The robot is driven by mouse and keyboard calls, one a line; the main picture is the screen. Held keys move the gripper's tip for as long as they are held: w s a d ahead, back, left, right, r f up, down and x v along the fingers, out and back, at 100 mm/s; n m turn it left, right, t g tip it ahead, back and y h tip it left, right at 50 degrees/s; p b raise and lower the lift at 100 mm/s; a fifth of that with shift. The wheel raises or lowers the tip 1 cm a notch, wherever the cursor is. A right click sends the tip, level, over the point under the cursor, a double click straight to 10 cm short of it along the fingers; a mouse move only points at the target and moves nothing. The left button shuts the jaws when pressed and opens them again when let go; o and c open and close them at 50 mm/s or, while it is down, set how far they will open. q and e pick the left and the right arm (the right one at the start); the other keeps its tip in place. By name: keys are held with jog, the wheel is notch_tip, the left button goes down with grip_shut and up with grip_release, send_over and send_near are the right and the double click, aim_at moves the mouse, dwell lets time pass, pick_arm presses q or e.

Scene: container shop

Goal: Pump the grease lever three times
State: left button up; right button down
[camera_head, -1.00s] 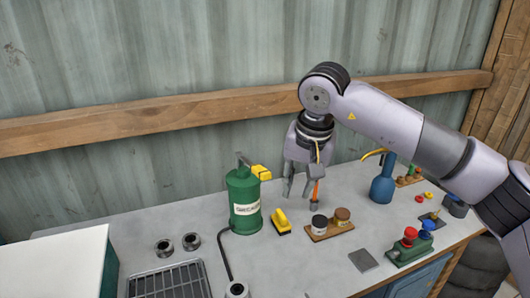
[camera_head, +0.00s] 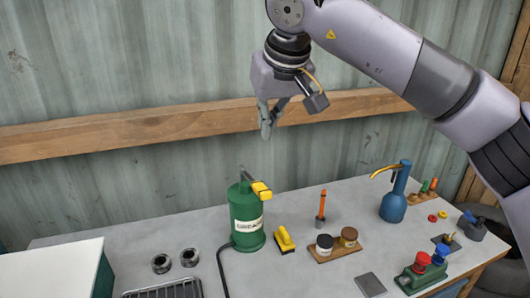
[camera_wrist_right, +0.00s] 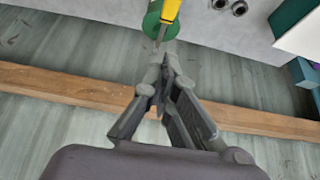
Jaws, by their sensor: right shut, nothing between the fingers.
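The green grease pump (camera_head: 246,222) stands upright on the bench, left of the middle in the head view. Its lever has a yellow handle (camera_head: 262,190) at the top, pointing to the right. My right gripper (camera_head: 266,132) is shut and empty, in the air above the pump and apart from the lever. In the right wrist view the gripper (camera_wrist_right: 163,75) shows its fingers together, with the yellow handle (camera_wrist_right: 170,12) and green pump (camera_wrist_right: 151,22) beyond the tips. My left gripper is not in view.
Right of the pump are a yellow-handled brush (camera_head: 284,238), an orange-handled tool (camera_head: 322,203) and two jars on a wooden tray (camera_head: 335,254). A blue oil can (camera_head: 394,205) stands farther right. A black hose (camera_head: 220,265) lies left of the pump. A wooden beam (camera_head: 120,132) crosses the wall behind.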

jog(key=p, duration=0.2)
send_over(260, 182)
jog(key=s, duration=0.1)
jog(key=f, duration=0.8)
jog(key=shift+s+d+f, duration=0.1)
jog(key=shift+d+f, duration=0.1)
jog(key=shift+f, duration=0.1)
jog(key=shift+s+d+f+p, duration=0.1)
jog(key=shift+s+f+p, duration=0.1)
jog(key=shift+f, duration=0.4)
jog(key=shift+s+d+f+p, duration=0.1)
jog(key=shift+s+f, duration=0.05)
jog(key=shift+f, duration=0.4)
jog(key=shift+s+f, duration=0.25)
jog(key=shift+f, duration=0.45)
